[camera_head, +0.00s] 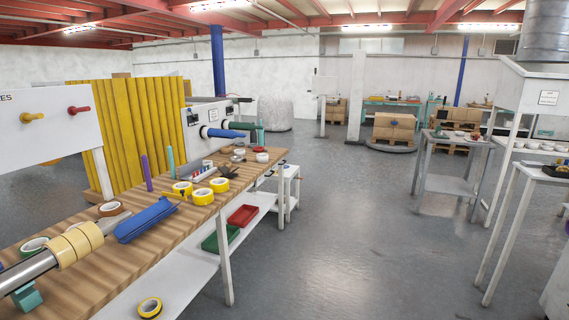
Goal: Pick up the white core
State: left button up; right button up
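No gripper of mine shows in the head view. I cannot tell for sure which thing is the white core. A small white ring-like piece (262,157) sits at the far end of the wooden workbench (110,281), and another small white piece (207,163) stands near the machine. Several small white round pieces (547,147) also lie on the white table at the right. More small pale pieces (460,133) lie on the grey table; they are too small to make out.
Yellow-rimmed tape rolls (203,196), a blue tool (146,219) and tan rolls on a metal roller (75,244) occupy the workbench. Red (242,215) and green (220,238) trays sit on its lower shelf. The grey floor (350,240) between bench and right-hand tables is clear.

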aim_at(261, 158)
jog(key=z, duration=0.45)
jog(key=k, duration=1.1)
jog(key=z, duration=0.6)
jog(key=i, duration=3.75)
jog(key=u, duration=0.6)
jog(key=i, duration=1.3)
jog(key=u, duration=1.9)
jog(key=i, duration=1.05)
jog(key=u, duration=0.95)
